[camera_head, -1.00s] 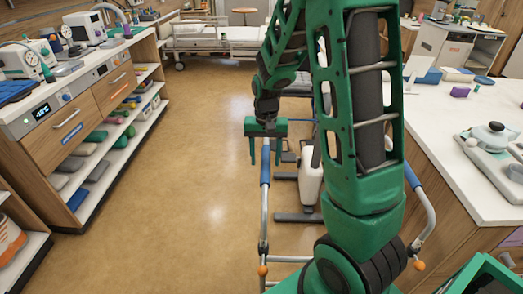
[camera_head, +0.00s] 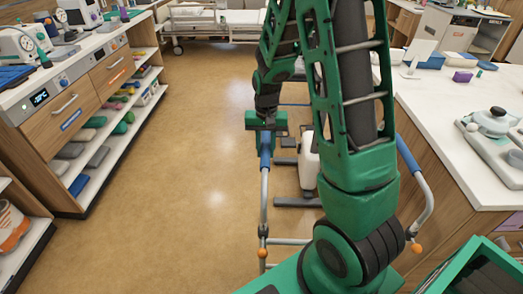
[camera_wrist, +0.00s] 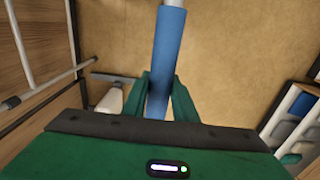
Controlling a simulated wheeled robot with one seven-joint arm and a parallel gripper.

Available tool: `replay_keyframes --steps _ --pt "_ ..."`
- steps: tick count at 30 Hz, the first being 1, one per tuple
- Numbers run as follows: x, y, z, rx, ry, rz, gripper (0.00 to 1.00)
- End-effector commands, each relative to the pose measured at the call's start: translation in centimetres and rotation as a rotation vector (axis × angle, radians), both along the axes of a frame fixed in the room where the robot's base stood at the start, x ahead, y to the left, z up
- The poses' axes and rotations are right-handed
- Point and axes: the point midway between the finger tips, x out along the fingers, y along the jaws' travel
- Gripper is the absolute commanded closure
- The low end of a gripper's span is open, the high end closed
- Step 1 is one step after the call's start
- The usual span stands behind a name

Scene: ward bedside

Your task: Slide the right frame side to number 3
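A walking frame of grey tubes stands on the floor. Its left side in the picture has an upright tube (camera_head: 264,205) with a blue grip (camera_head: 265,150) on top. Its other side (camera_head: 428,195) has a blue grip (camera_head: 408,154), partly behind my arm. My gripper (camera_head: 266,138) is at the left-hand grip, pointing down. In the wrist view, the two green fingers (camera_wrist: 160,98) lie close against either side of the blue grip (camera_wrist: 167,50), with no clear gap. No number marks can be read on the tubes.
A drawer and shelf unit (camera_head: 62,115) stands left, a white-topped counter (camera_head: 440,125) right. A bed (camera_head: 215,22) is at the back. A white and grey device (camera_head: 308,165) stands inside the frame. The floor (camera_head: 190,150) left of the frame is clear.

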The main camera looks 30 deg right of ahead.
Motion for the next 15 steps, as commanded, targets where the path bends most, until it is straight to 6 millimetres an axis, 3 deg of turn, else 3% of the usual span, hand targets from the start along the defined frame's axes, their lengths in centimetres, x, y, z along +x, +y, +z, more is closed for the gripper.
replay_keyframes --steps 15 --pt "0.2 0.2 1.4 0.002 -0.005 0.005 0.94"
